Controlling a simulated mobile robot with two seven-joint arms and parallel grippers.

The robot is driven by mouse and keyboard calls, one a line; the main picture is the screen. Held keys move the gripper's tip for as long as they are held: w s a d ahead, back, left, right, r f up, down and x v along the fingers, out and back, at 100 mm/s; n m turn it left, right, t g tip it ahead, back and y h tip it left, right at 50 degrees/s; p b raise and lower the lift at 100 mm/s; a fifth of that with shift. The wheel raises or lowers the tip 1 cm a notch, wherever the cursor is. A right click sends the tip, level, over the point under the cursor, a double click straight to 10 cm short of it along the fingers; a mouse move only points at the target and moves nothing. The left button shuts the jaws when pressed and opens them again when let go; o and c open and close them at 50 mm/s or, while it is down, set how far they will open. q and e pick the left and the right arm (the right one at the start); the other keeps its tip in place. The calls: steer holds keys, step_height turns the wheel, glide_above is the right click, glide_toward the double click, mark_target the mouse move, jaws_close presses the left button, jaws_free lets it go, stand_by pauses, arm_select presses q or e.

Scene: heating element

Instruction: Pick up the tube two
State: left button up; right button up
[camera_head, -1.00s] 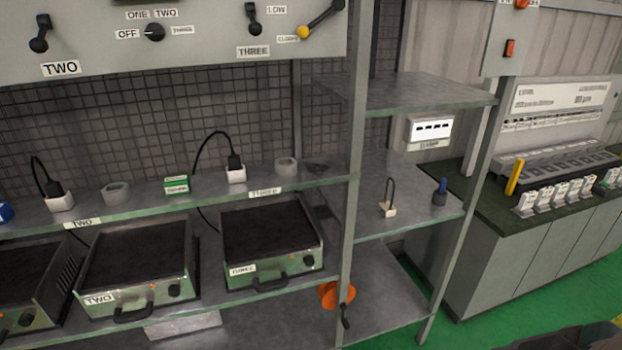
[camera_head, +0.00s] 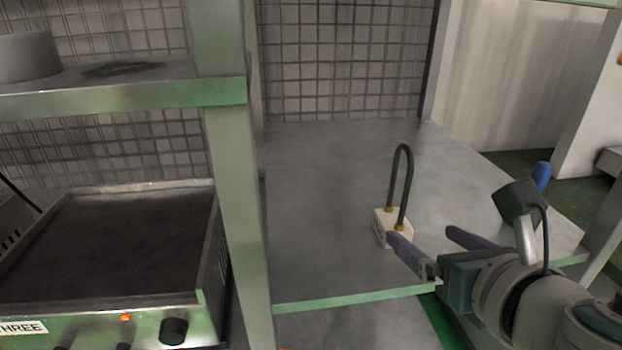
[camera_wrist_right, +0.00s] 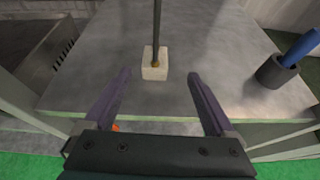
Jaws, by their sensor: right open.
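A dark U-shaped tube (camera_head: 391,180) stands upright on a small cream block (camera_head: 381,226), on the grey shelf (camera_head: 330,240). In the right wrist view the tube (camera_wrist_right: 156,30) looks like a single dark rod rising from the block (camera_wrist_right: 155,72). I can read no number on it. My right gripper (camera_head: 428,238) is open and empty, at the shelf's front side near the block. In the right wrist view its fingers (camera_wrist_right: 158,76) are spread left and right, with the block just beyond and between them. My left gripper is not in view.
A blue rod (camera_wrist_right: 302,45) stands in a dark holder (camera_wrist_right: 274,74) to the right; its blue top also shows behind my right arm in the head view (camera_head: 543,176). A green-grey post (camera_head: 235,200) bounds the left side. Hot plate THREE (camera_head: 120,250) is further left.

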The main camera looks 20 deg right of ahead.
mark_target(401, 227)
steer(key=x, duration=0.3)
steer(key=shift+w+f, duration=0.25)
steer(key=shift+f, duration=0.1)
steer(key=shift+w+f+b, duration=0.2)
steer(key=shift+w+b, duration=0.15)
steer(key=shift+w, duration=0.2)
steer(key=b+x, duration=0.1)
steer(key=x, duration=0.3)
steer(key=shift+w+a+f, duration=0.1)
steer(key=shift+w+f, duration=0.1)
steer(key=shift+w, duration=0.05)
steer(key=shift+w+f, duration=0.1)
steer(key=shift+w, duration=0.25)
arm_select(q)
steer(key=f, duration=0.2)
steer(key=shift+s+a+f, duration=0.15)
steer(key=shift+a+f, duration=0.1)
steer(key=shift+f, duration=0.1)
arm_select(e)
steer(key=c, duration=0.4)
jaws_close()
